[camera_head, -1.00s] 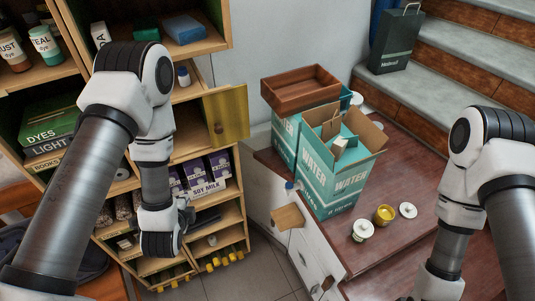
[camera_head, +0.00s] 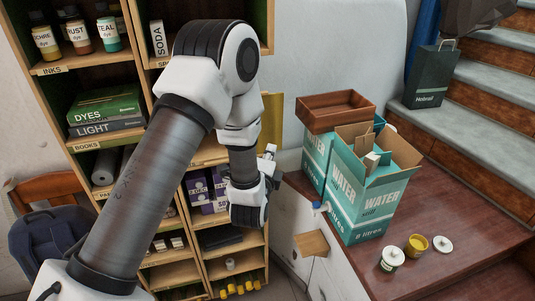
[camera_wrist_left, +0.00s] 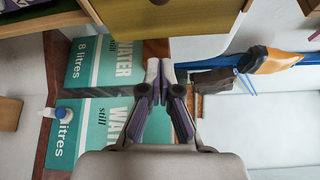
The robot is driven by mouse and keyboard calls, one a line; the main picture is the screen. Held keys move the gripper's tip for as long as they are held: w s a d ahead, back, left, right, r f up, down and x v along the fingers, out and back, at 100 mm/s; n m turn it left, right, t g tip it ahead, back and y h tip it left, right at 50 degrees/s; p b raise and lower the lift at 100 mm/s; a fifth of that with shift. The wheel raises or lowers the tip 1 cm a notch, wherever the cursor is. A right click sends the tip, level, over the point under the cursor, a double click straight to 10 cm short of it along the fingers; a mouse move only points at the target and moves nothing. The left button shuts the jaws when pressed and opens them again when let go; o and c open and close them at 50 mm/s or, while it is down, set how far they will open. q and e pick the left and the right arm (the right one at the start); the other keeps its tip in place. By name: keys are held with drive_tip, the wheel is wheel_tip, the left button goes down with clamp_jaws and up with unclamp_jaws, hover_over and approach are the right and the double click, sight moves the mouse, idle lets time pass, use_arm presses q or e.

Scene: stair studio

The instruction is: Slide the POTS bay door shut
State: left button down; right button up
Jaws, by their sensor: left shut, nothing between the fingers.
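The yellow-olive door panel (camera_head: 272,122) shows at the right side of the shelf unit, partly hidden behind my left arm; I cannot read a POTS label. In the left wrist view the same panel (camera_wrist_left: 170,18) fills the top middle, with a round knob (camera_wrist_left: 159,2) at the picture's edge. My right gripper is out of view.
Stairs rise at the right.

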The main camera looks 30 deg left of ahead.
sight(264, 130)
use_arm(q)
drive_tip(key=w+a+p, duration=0.2)
drive_tip(key=a, duration=0.1)
drive_tip(key=w+a+p, duration=0.1)
drive_tip(key=a+p, duration=0.1)
drive_tip(key=shift+w+a+r, duration=0.1)
drive_tip(key=shift+w+r, duration=0.05)
drive_tip(key=shift+w, duration=0.25)
drive_tip(key=shift+s+a, duration=0.2)
drive_tip(key=shift+s, duration=0.15)
drive_tip(key=shift+w+d, duration=0.1)
drive_tip(key=shift+w, duration=0.15)
drive_tip(key=shift+s, duration=0.1)
